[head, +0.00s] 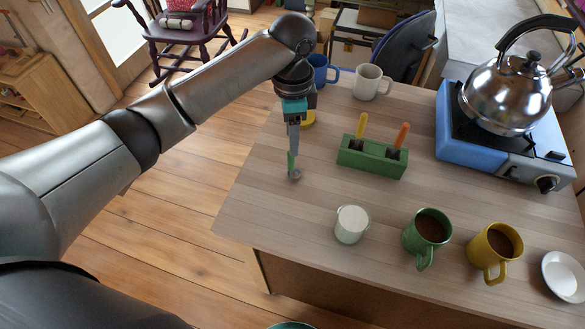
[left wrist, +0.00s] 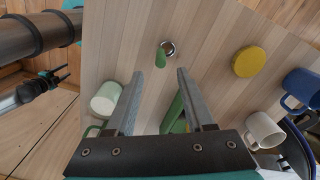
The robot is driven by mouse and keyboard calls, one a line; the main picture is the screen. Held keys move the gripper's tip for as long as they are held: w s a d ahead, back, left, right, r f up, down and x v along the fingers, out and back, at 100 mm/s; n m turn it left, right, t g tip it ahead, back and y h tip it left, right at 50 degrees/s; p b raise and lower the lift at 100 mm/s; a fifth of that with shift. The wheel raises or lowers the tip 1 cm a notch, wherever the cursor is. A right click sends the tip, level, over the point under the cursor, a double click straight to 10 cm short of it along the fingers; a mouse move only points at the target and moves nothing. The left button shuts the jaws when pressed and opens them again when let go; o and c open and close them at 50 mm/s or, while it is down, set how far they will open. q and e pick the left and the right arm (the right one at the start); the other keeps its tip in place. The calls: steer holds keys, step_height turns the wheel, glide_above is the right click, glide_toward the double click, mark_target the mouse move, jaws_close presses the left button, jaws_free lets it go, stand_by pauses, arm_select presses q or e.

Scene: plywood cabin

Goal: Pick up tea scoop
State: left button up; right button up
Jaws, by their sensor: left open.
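A tea scoop with a green handle and a small metal bowl (head: 294,174) lies on the table near its left edge. It also shows in the left wrist view (left wrist: 161,57), just beyond my fingertips. My left gripper (head: 292,150) is above the scoop, pointing down, and it partly covers the handle in the head view. In the left wrist view its two fingers (left wrist: 160,76) are apart with nothing held. A green block (head: 372,159) holds a yellow-handled scoop (head: 361,126) and an orange-handled scoop (head: 402,136).
A white-topped canister (head: 352,225), a green mug (head: 427,232) and a yellow mug (head: 494,245) stand along the front. A blue mug (head: 318,70), a white mug (head: 371,82) and a yellow disc (left wrist: 249,61) are behind. A kettle (head: 508,92) sits on the stove (head: 470,150) at right.

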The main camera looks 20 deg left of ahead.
mark_target(292, 168)
arm_select(q)
step_height(292, 168, down, 10)
steer(key=shift+a+r, duration=0.1)
steer(key=shift+r, duration=0.05)
stand_by(0.3)
jaws_close()
stand_by(0.4)
